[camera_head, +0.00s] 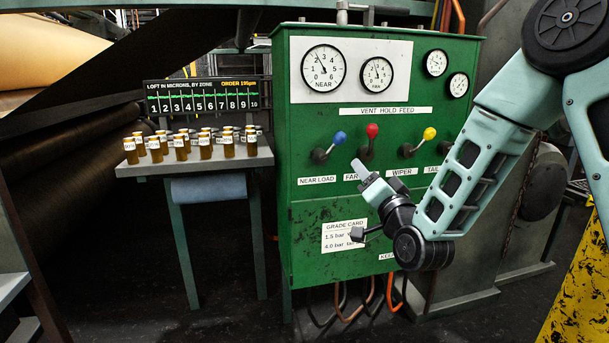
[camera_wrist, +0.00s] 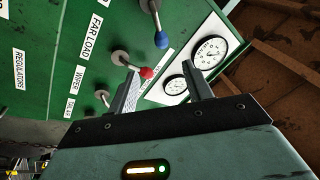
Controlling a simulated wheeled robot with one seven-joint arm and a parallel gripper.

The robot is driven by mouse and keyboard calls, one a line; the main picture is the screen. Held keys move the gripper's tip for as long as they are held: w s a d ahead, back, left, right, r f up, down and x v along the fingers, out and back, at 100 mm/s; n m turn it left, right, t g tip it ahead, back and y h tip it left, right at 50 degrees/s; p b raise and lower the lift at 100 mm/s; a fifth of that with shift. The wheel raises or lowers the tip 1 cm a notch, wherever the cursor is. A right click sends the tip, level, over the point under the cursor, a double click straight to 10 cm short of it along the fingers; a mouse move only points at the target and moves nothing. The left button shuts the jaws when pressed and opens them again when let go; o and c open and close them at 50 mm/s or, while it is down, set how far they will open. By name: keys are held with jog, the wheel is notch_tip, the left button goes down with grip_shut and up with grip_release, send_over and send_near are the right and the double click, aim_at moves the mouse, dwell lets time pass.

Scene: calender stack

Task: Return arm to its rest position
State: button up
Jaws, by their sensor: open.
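My arm reaches in from the right in the head view, bent at the elbow, with my gripper (camera_head: 360,170) in front of the green control cabinet (camera_head: 310,240), just below the row of levers. In the wrist view my gripper (camera_wrist: 163,85) has its two fingers apart with nothing held between them. The red-knobbed lever (camera_wrist: 146,72) shows beside the left finger there, and the blue-knobbed lever (camera_wrist: 160,38) lies farther up. I cannot tell whether a finger touches a lever. The forearm hides part of the cabinet's right side and the TAIL lever.
The head view shows blue (camera_head: 340,137), red (camera_head: 372,131) and yellow (camera_head: 430,133) knobs below the gauges. A side table (camera_head: 140,168) holds several amber vials at left. A yellow post (camera_head: 575,290) stands lower right. Hoses hang below the cabinet; dark floor is open at lower left.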

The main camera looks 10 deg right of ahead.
jog(key=s+a+f+n+g+y, duration=0.2)
jog(key=s+a+f+n+g, duration=0.25)
jog(key=a, duration=0.35)
jog(key=s+a+f+n+g+y, duration=0.2)
jog(key=s+a+f+n+g, duration=0.3)
jog(key=a, duration=0.3)
jog(key=s+d+f+n+g+h, duration=0.15)
jog(key=s+n+g+h, duration=0.65)
jog(key=s, duration=1.8)
notch_tip(320, 180, up, 20)
jog(key=m+g+y+p, duration=0.2)
jog(key=g+y+p, duration=0.1)
jog(key=p, duration=1.6)
jog(key=shift+s+y+p, duration=0.15)
jog(key=shift+y+p, duration=0.15)
jog(key=shift+y, duration=0.1)
